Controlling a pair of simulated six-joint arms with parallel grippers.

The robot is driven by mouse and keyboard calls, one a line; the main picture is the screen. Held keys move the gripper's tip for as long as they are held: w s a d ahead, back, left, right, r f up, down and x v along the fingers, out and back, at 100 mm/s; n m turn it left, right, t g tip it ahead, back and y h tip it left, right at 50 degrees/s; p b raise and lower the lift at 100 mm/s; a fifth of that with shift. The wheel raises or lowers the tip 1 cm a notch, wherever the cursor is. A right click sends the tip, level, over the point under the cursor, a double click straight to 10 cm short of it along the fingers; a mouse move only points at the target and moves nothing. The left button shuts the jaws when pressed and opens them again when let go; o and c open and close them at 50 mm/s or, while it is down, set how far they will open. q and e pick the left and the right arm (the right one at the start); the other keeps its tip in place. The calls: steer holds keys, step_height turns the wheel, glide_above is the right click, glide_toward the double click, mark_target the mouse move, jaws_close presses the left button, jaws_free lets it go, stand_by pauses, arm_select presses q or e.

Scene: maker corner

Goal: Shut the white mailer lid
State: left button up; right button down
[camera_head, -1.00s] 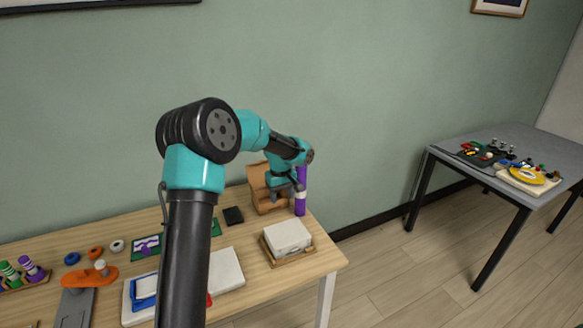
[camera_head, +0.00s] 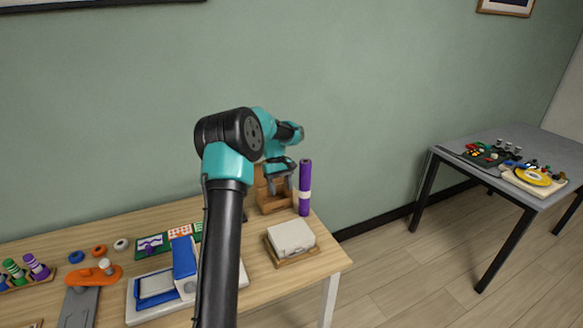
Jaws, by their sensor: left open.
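A white box (camera_head: 291,237), which looks like the mailer, sits on a wooden tray (camera_head: 297,262) near the table's right end. Its top looks roughly level, but I cannot tell whether the lid is fully shut. My left gripper (camera_head: 281,183) is open, behind and above the white box and apart from it. It is in front of a brown wooden stand (camera_head: 273,204), and its fingers are small and hard to make out. My right gripper is not in view.
A purple roll (camera_head: 304,190) with a white band stands close right of my gripper. A white-based device with a blue upright part (camera_head: 183,262) is partly hidden by my arm. An orange item (camera_head: 95,276) and striped pegs (camera_head: 36,266) are at left.

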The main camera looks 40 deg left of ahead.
arm_select(q)
steer(key=s+v, duration=0.1)
steer(key=v, duration=0.6)
steer(key=shift+w+r, duration=0.15)
steer(key=shift+w, duration=0.3)
